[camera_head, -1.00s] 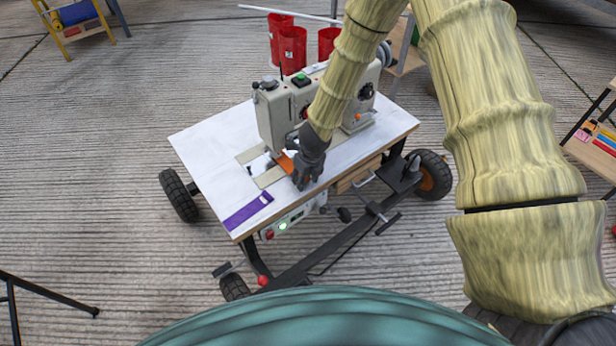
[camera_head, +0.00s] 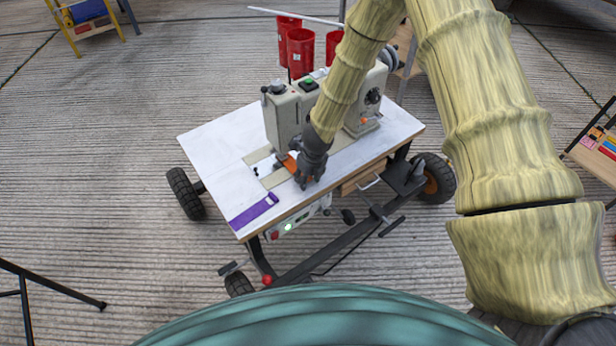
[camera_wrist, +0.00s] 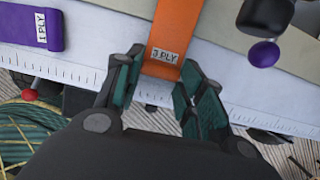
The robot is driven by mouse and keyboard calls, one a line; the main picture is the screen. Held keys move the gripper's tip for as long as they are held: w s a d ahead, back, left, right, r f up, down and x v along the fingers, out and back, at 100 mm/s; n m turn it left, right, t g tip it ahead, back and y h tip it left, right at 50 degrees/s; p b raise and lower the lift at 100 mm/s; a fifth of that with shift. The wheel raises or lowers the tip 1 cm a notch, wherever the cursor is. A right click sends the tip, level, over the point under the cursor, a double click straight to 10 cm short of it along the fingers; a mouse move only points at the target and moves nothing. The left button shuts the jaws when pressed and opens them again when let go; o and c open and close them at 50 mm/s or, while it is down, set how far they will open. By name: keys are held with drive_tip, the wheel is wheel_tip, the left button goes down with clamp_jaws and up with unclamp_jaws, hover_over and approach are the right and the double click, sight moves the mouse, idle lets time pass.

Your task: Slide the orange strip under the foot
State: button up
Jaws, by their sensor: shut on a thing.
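The orange strip (camera_head: 291,163) lies at the front of the sewing machine (camera_head: 290,115), on the white table top (camera_head: 215,150). In the wrist view the strip (camera_wrist: 176,40) bears a "3 PLY" label and runs away between my fingers. My gripper (camera_head: 305,176) is shut on the strip's near end, one finger at each side edge, as the wrist view shows at the fingertips (camera_wrist: 161,66). The strip's far end is out of the wrist view. The foot is hidden behind my gripper and the machine head in the head view, and I cannot make it out in the wrist view.
A purple strip (camera_head: 253,211), labelled "1 PLY" (camera_wrist: 35,25), lies near the table's front left corner. A dark knob and purple ball (camera_wrist: 263,52) sit close at the right. Red cups (camera_head: 301,52) stand behind the machine.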

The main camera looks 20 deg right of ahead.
idle(0.4)
drive_tip(key=o, duration=0.9)
drive_tip(key=shift+c, duration=0.2)
drive_tip(key=shift+r, duration=0.1)
wheel_tip(320, 180, up, 12)
drive_tip(key=s, duration=0.2)
drive_tip(key=shift+s+d+f, duration=0.15)
drive_tip(key=shift+d+f, duration=0.1)
drive_tip(key=shift+d, duration=0.15)
idle(0.4)
